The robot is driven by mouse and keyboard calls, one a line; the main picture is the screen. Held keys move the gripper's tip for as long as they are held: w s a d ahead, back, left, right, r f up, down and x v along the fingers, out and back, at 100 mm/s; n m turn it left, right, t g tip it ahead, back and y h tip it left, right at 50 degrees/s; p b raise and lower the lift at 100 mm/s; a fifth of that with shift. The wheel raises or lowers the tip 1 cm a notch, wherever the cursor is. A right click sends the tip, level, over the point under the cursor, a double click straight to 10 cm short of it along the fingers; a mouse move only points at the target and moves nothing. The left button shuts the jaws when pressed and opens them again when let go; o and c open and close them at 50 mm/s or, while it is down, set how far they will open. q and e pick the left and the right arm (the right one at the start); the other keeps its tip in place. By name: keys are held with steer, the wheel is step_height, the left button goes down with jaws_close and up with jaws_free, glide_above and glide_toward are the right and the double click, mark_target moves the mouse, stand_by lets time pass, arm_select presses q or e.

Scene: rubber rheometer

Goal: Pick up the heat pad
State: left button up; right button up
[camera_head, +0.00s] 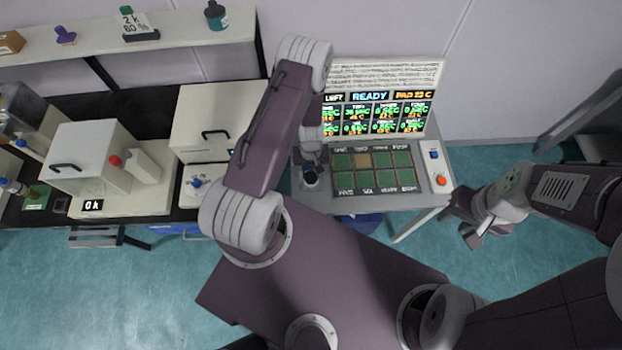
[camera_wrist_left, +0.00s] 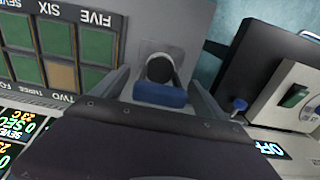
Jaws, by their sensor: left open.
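A small piece with a dark round top and a blue block (camera_wrist_left: 160,94) stands on a light grey square at the panel's edge; it may be the heat pad, but I cannot be sure. Its dark top also shows in the head view (camera_head: 311,178). My left gripper (camera_wrist_left: 163,72) is open, with one finger on either side of this piece, and does not hold it. In the head view my left gripper (camera_head: 312,160) is at the left edge of the panel, partly hidden by its own wrist. My right gripper (camera_head: 482,232) hangs over the floor, right of the panel; its jaw gap is unclear.
The panel (camera_head: 345,203) carries a grid of green tiles and one brown tile (camera_head: 361,160). A lit screen (camera_head: 370,112) stands behind it, and a red button (camera_head: 441,180) sits at its right. White machines (camera_head: 210,125) crowd the bench at left.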

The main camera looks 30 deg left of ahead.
arm_select(q)
steer(key=shift+w+d+f, duration=0.1)
steer(key=shift+f, duration=0.15)
steer(key=c, duration=1.8)
jaws_close()
arm_select(e)
steer(key=shift+f, duration=0.25)
steer(key=shift+w, duration=0.1)
arm_select(q)
steer(key=shift+r+p, duration=0.15)
steer(key=shift+p, duration=0.2)
arm_select(e)
steer(key=shift+r, duration=0.15)
